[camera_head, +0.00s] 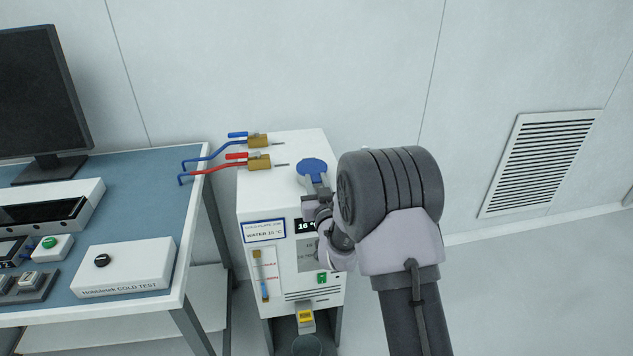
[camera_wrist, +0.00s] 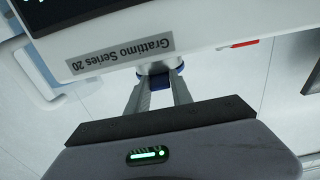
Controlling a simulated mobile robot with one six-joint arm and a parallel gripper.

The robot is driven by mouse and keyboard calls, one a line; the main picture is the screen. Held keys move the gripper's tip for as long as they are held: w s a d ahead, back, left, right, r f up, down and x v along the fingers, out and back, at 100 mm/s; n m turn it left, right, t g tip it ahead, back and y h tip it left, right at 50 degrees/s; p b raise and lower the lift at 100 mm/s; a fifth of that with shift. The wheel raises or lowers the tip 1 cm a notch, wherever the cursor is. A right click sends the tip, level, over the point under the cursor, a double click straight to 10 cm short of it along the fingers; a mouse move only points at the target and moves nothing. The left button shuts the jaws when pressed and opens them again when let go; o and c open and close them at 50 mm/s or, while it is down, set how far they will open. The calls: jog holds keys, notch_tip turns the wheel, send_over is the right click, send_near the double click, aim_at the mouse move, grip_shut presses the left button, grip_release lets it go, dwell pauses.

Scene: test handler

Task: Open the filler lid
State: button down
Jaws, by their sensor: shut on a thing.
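The filler lid (camera_head: 312,166) is a round blue cap at the top front right of the white chiller unit (camera_head: 283,190). My gripper (camera_head: 317,184) reaches it from the front right, with the arm covering part of the unit. In the wrist view my gripper (camera_wrist: 160,88) has its two grey fingers shut on the blue lid (camera_wrist: 178,84). I cannot tell whether the lid is seated or loose.
Blue (camera_head: 210,155) and red (camera_head: 212,170) hose lines with brass valves stick out left of the unit's top. A bench (camera_head: 150,180) with a monitor (camera_head: 40,95) and a test box stands at the left. Open floor and a wall vent (camera_head: 540,160) are at the right.

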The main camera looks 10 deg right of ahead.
jog(key=shift+w+r, duration=0.15)
jog(key=shift+r, duration=0.25)
dwell(0.3)
